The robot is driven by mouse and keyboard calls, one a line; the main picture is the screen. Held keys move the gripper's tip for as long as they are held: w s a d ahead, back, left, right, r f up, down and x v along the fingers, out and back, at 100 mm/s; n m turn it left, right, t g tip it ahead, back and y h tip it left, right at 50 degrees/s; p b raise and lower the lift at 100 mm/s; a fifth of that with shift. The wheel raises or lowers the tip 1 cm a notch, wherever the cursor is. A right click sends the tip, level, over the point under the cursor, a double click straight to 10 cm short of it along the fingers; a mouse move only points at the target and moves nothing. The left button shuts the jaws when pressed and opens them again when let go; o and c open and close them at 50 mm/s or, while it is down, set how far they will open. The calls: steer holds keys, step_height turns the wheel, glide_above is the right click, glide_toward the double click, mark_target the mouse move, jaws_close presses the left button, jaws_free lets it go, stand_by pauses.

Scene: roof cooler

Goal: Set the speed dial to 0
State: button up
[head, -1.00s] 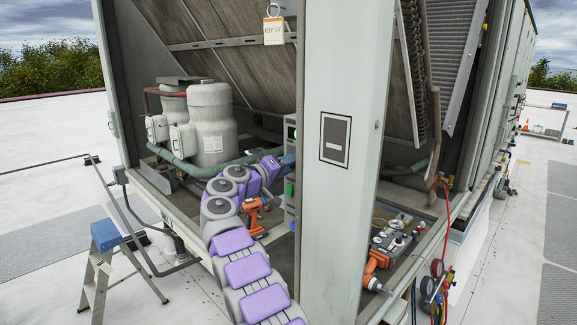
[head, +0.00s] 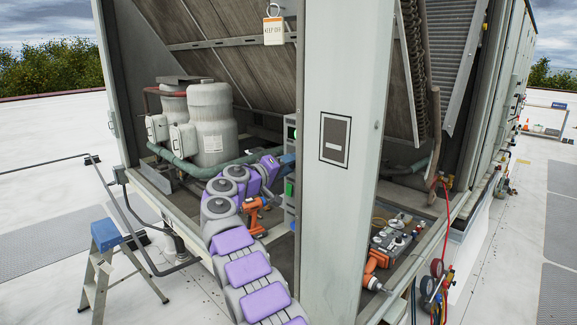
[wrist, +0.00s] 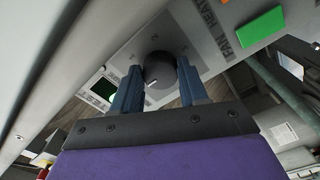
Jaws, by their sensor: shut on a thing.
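The speed dial (wrist: 158,68) is a round dark knob on a grey control panel (wrist: 212,18) in the wrist view. A short white mark shows on its lower edge. My gripper (wrist: 159,72) has its two blue fingers on either side of the dial and is shut on it. In the head view my gripper (head: 287,161) reaches the narrow face of the control box (head: 291,208), partly behind the wide post; the dial is hidden there.
A green block (wrist: 261,27) and a small green-lit screen (wrist: 108,97) sit on the panel near the dial. The wide post (head: 343,230) stands close right of my arm. An orange drill (head: 254,215) stands beside my arm; grey tanks (head: 212,125) are at left.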

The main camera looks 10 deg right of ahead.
steer(key=shift+w+f, duration=0.1)
steer(key=shift+f, duration=0.1)
steer(key=o, duration=1)
steer(key=shift+w+a, duration=0.15)
steer(key=shift+a, duration=0.05)
steer(key=shift+o, duration=0.2)
steer(key=shift+r, duration=0.1)
steer(key=b+v, duration=0.1)
steer(key=v, duration=1.6)
steer(key=shift+a, duration=0.2)
